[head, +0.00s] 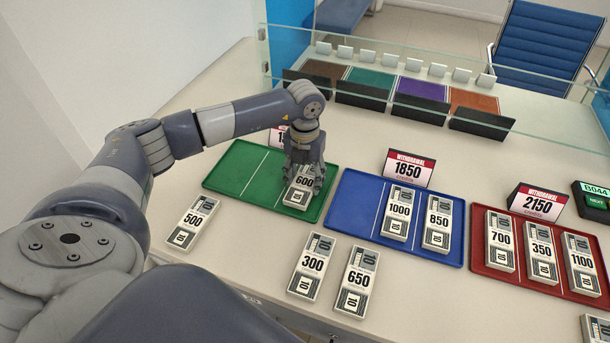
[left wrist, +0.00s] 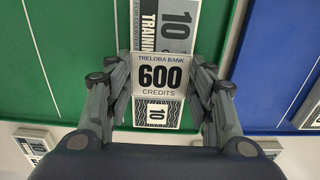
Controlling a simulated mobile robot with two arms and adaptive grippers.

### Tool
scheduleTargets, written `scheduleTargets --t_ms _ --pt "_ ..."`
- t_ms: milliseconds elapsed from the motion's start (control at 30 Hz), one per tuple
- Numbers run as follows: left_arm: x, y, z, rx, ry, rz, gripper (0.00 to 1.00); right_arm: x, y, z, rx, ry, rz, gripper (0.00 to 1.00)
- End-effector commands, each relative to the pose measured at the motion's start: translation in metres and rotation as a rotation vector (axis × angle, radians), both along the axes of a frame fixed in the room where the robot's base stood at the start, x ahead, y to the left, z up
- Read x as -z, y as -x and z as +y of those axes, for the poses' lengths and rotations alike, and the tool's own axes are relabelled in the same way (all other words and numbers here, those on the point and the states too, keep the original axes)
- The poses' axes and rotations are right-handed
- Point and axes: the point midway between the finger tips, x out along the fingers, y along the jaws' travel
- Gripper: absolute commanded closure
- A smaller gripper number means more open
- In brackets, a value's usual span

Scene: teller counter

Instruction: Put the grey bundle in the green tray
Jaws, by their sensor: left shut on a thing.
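The grey bundle (head: 298,197), a banded stack marked 600, is at the right part of the green tray (head: 236,168). My left gripper (head: 304,178) is over it from above, shut on it. In the left wrist view the bundle (left wrist: 160,76) lies between the two fingers of the left gripper (left wrist: 160,92), with the green tray (left wrist: 60,65) around it. The bundle looks flat and at or very near the tray floor; a small gap cannot be ruled out. My right gripper is not in view.
The blue tray (head: 348,205) holds bundles 1000 and 850. The red tray (head: 478,228) holds 700, 350 and 1100. Bundles 500 (head: 190,222), 300 (head: 312,264) and 650 (head: 356,278) lie on the counter in front. A glass screen (head: 400,55) stands behind. The green tray's left part is bare.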

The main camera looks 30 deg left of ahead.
Motion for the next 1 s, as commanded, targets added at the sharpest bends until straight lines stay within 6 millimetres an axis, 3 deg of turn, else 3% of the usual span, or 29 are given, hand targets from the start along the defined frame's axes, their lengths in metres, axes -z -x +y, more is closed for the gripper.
scheduleTargets --t_ms 133,367,400,467,833,1000 --pt "0.002 -0.001 0.000 0.000 0.000 -0.003 0.75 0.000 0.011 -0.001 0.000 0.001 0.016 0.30" --pt "0.006 -0.001 0.000 0.000 0.001 -0.002 0.75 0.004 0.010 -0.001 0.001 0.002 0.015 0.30" --pt "0.005 -0.001 0.000 0.000 0.001 -0.002 0.44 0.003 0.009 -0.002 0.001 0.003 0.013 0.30" --pt "0.005 -0.001 0.000 0.000 0.001 -0.002 0.30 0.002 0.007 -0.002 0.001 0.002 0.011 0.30" --pt "0.003 -0.001 -0.001 0.000 0.001 -0.002 0.30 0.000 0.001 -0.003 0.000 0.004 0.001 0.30" --pt "-0.013 -0.002 0.000 -0.001 0.001 -0.005 0.30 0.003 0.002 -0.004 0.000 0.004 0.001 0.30"
